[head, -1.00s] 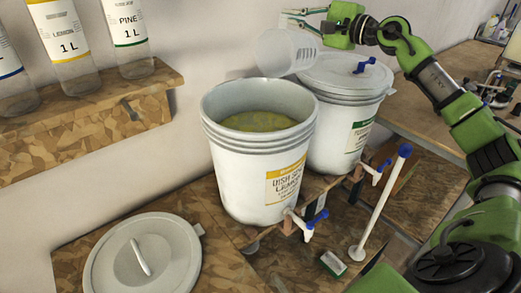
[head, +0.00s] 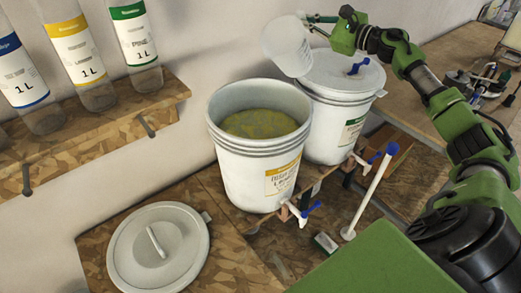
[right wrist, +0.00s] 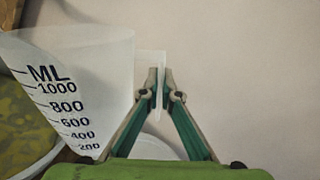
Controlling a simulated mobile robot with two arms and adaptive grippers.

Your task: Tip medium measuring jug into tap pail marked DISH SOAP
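The open white tap pail (head: 259,150) with a yellow label stands at the middle of the head view. Yellow-green liquid (head: 255,124) shows inside it. The label text is too small to read fully. The translucent measuring jug (head: 287,46) is above and behind the pail's right rim, its mouth leaning to the left. My right gripper (head: 322,25) holds it up. In the right wrist view, the fingers (right wrist: 160,88) are closed on the jug's handle, and the jug (right wrist: 75,90) shows a ML scale up to 1000. Whether the jug holds liquid I cannot tell. My left gripper is out of view.
A lidded pail (head: 338,130) with a green label stands close behind on the right. A loose lid (head: 158,247) lies at front left. Bottles (head: 85,55) stand on a wall shelf (head: 80,135) at left. A white blue-tipped rod (head: 370,190) stands upright before the taps.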

